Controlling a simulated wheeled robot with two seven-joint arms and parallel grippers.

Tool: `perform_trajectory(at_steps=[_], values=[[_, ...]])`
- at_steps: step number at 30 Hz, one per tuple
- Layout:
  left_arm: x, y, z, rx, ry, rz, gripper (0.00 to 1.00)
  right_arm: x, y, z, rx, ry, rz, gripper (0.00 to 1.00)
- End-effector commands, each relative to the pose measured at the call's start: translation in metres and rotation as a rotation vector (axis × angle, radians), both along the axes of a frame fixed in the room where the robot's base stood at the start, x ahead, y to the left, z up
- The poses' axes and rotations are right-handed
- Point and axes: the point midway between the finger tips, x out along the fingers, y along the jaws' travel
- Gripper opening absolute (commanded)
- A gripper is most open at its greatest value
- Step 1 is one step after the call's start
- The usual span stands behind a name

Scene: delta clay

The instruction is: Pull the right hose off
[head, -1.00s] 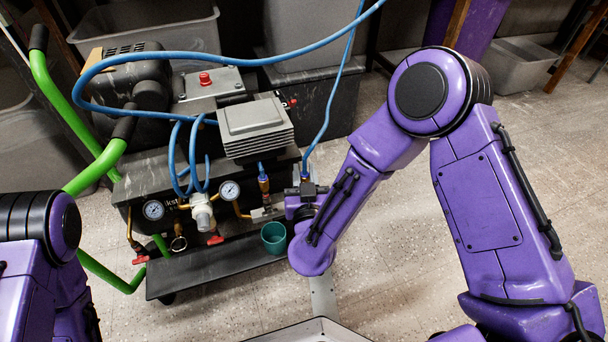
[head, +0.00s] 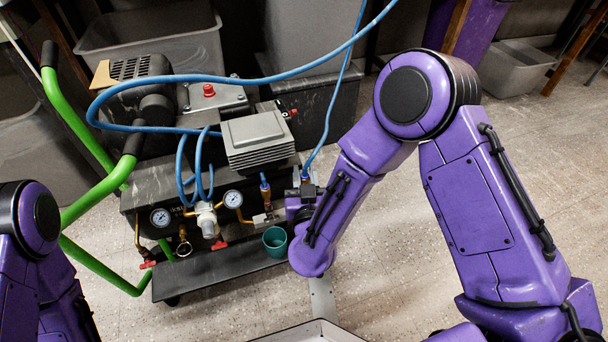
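The right blue hose (head: 331,112) hangs down to a brass fitting (head: 305,179) at the right end of the compressor cart (head: 210,262). Its lower end is partly hidden by my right wrist. A second, shorter blue hose end with a brass fitting (head: 265,191) stands just left of it. My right gripper (head: 272,216) is low at the cart's right end, close below these fittings. Its fingers are small and partly hidden, so I cannot tell whether they are open or touching anything. My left arm shows at the left edge; its gripper is out of view.
A teal cup (head: 275,240) stands on the cart's lower shelf beside my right wrist. Two gauges (head: 232,199) and red-handled valves (head: 219,244) are to the left. Green cart handles (head: 90,200) rise at the left.

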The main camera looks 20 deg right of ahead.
Motion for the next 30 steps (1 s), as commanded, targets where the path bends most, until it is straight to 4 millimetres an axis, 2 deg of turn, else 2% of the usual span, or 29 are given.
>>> perform_trajectory(at_steps=[11,14,22,27,30], values=[[-0.001,0.0,0.002,-0.001,0.005,0.0,0.36,-0.002,0.002,0.002,0.001,-0.002,0.002,0.45],[-0.007,-0.006,0.012,-0.02,0.04,0.007,0.36,-0.015,0.006,0.004,-0.001,-0.001,0.005,0.45],[-0.037,-0.032,0.049,-0.099,0.206,0.032,0.36,-0.077,0.019,0.006,-0.002,-0.001,0.007,0.45],[-0.027,-0.035,0.048,-0.083,0.135,0.079,0.36,-0.099,0.024,0.003,0.002,-0.002,0.002,0.45],[-0.025,-0.035,0.047,-0.079,0.119,0.089,0.36,-0.103,0.024,0.002,0.001,-0.003,0.001,0.45]])
